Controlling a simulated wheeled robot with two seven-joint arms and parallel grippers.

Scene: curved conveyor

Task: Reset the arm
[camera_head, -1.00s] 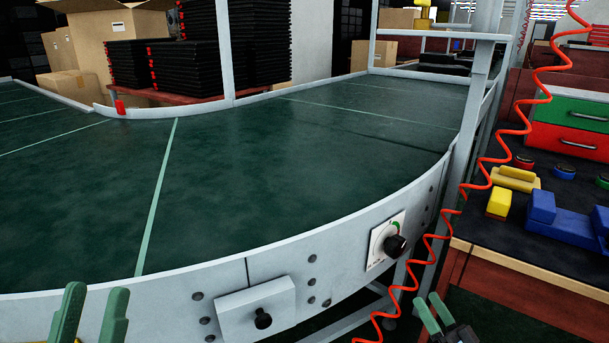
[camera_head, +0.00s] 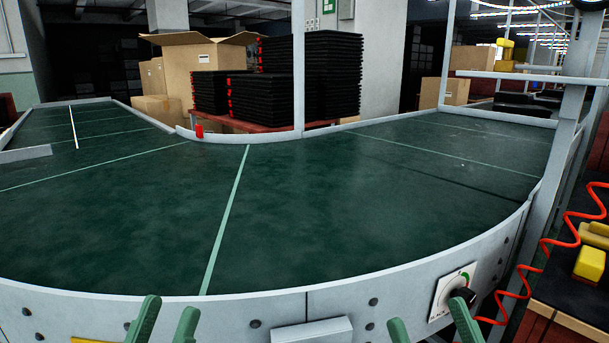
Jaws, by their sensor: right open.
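My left gripper (camera_head: 170,304) is at the bottom edge, left of centre. Its two green fingers point up, stand apart and have nothing between them. My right gripper (camera_head: 430,311) is at the bottom edge, right of centre. Its green fingers are spread wide and empty. Both grippers show in front of the near side wall of the curved conveyor (camera_head: 330,220). The rest of both arms is mostly out of the frame.
The dark green belt is bare. A control panel with a black knob (camera_head: 463,294) is on the near wall, close to my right gripper. A grey post (camera_head: 551,190), a coiled red cable (camera_head: 530,272) and a bench with a yellow block (camera_head: 589,264) stand at the right.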

